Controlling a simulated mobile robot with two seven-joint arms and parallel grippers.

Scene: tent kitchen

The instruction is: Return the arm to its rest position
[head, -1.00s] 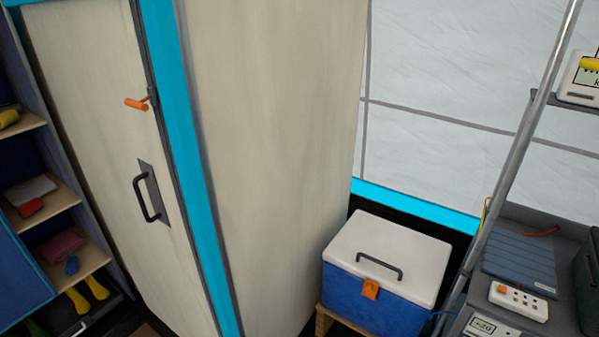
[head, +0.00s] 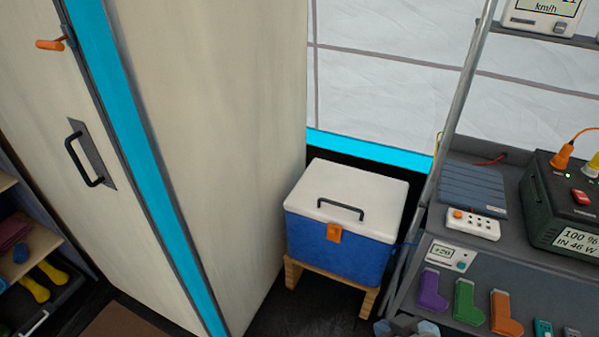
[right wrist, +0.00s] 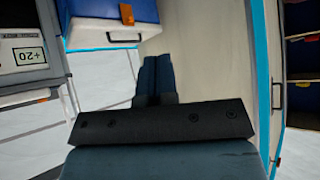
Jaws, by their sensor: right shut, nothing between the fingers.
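My right gripper (head: 406,327) shows only as a small grey-blue part at the bottom edge of the head view, in front of the cooler's stand. In the right wrist view its two dark blue fingers (right wrist: 156,62) lie side by side, closed with nothing between them. They point toward the pale cabinet side and touch nothing that I can see. My left gripper is not in view.
A blue cooler (head: 336,246) with a white lid stands on a wooden stand (head: 366,294). A tall pale cabinet (head: 215,140) with cyan edging stands left. Right is a grey shelf unit (head: 520,283) with a power strip (head: 472,225) and a black power box (head: 565,205).

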